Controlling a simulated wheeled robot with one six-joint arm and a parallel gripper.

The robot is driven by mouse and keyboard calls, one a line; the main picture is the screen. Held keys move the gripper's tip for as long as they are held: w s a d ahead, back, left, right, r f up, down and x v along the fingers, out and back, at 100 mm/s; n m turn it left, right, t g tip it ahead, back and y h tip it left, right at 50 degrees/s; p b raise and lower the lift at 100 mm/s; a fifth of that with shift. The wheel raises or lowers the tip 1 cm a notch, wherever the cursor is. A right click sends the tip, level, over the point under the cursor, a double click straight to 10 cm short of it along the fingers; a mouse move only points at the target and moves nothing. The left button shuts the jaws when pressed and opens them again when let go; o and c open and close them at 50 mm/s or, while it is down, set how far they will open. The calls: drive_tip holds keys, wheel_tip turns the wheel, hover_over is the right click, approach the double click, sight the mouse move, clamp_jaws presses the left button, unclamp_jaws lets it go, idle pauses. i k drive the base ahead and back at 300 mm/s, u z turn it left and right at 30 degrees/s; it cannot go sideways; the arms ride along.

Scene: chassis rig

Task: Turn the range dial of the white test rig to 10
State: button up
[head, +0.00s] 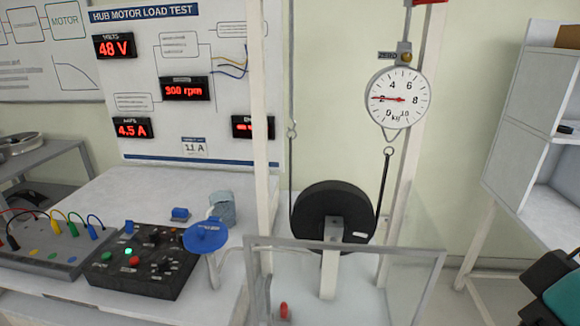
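The white test rig (260,130) is a tall frame around a black wheel (318,214). A round spring scale (398,98) hangs at its top right, its red pointer lying level to the left. A black control box (138,262) with several dark knobs, a lit green light and a red button sits on the bench left of the frame. The labels by its knobs are too small to read. I cannot tell which knob is the range dial or where it points. My gripper is not clearly in view.
A blue disc (205,237) on a pale post stands at the bench edge, close right of the control box. A clear guard panel (345,285) fronts the wheel. A terminal board with coloured leads (50,245) lies left. A dark green and black object (555,290) is cut off lower right.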

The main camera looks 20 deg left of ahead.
sight(153, 234)
drive_tip(key=u, duration=1.65)
